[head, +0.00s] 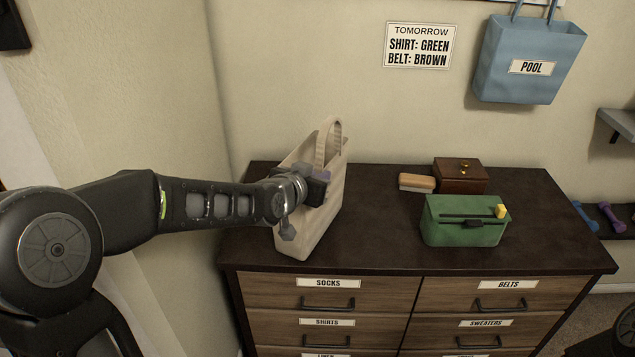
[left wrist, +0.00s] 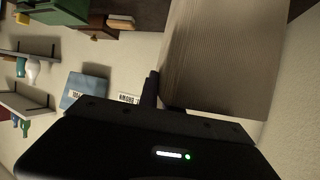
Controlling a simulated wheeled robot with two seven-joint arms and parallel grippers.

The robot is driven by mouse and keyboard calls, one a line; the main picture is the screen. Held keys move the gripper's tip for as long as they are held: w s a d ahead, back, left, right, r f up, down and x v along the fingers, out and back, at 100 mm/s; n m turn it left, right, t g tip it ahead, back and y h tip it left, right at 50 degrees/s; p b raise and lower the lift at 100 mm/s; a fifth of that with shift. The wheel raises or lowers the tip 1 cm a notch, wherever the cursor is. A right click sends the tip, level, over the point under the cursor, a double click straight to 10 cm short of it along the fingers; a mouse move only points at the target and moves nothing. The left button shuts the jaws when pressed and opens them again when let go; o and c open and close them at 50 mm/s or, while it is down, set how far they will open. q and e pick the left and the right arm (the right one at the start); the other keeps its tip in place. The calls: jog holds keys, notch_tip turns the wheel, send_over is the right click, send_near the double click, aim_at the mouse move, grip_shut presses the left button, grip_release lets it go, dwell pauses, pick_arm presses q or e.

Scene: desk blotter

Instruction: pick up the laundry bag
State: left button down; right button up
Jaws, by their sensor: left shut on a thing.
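A cream fabric bag with loop handles (head: 322,215) stands tilted at the left end of the dresser top in the head view; I take it for the laundry bag, though no label shows. My left gripper (head: 318,187) is at its upper part, shut on it just below the handles. In the left wrist view the bag's pale side (left wrist: 220,60) fills the upper right, against the dark finger (left wrist: 150,90). I cannot tell whether the bag's base touches the dresser. My right gripper is not in view.
The dark dresser top (head: 380,240) is clear in the middle. A green box (head: 450,232), a brush (head: 416,183) and a brown wooden box (head: 460,178) stand to the right. A blue POOL bag (head: 510,85) hangs on the wall. A wall rises close at left.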

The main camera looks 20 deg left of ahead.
pick_arm(q)
notch_tip(320, 180, up, 10)
jog(key=p, duration=0.4)
jog(key=shift+f+p, duration=0.25)
jog(key=shift+p, duration=0.1)
jog(key=shift+f, duration=0.1)
